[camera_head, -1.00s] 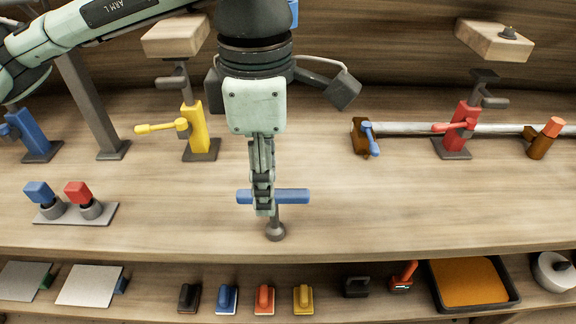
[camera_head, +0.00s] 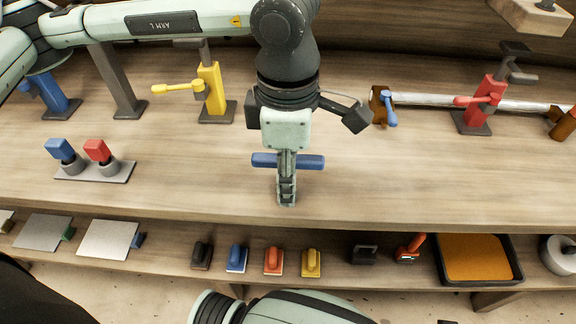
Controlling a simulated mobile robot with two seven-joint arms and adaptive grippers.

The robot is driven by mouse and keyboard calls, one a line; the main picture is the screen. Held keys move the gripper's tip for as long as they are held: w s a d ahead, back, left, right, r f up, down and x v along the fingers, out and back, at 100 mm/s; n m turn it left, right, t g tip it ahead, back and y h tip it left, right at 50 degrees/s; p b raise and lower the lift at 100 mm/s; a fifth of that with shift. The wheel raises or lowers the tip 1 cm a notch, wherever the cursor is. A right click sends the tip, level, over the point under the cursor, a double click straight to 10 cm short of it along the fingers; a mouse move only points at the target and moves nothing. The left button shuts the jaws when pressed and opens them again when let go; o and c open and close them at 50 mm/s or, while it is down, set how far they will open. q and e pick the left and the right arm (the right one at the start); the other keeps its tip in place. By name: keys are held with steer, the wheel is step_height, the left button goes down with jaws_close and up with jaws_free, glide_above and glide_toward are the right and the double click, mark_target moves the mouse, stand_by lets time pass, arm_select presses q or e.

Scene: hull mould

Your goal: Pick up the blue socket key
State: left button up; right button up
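The blue socket key shows as a blue crossbar handle (camera_head: 312,162) on the workbench near its front edge. The handle lies level and sticks out on both sides of my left gripper. My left gripper (camera_head: 287,197) points down at the key, in front of the handle's middle, with its fingertips below the bar. The fingers are seen edge-on and hide the key's stem and grey socket end. Whether they touch or clasp the key cannot be told. My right gripper is not in view; part of my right arm shows at the bottom.
A grey plate (camera_head: 118,170) with a blue and a red knobbed piece stands at left. Yellow (camera_head: 210,90) and red (camera_head: 486,98) clamp posts stand farther back. A lower shelf holds several small blocks and a black tray (camera_head: 445,270) of orange material. Bench right of the key is clear.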

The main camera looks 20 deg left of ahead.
arm_select(q)
jaws_close()
steer(key=shift+r, duration=0.1)
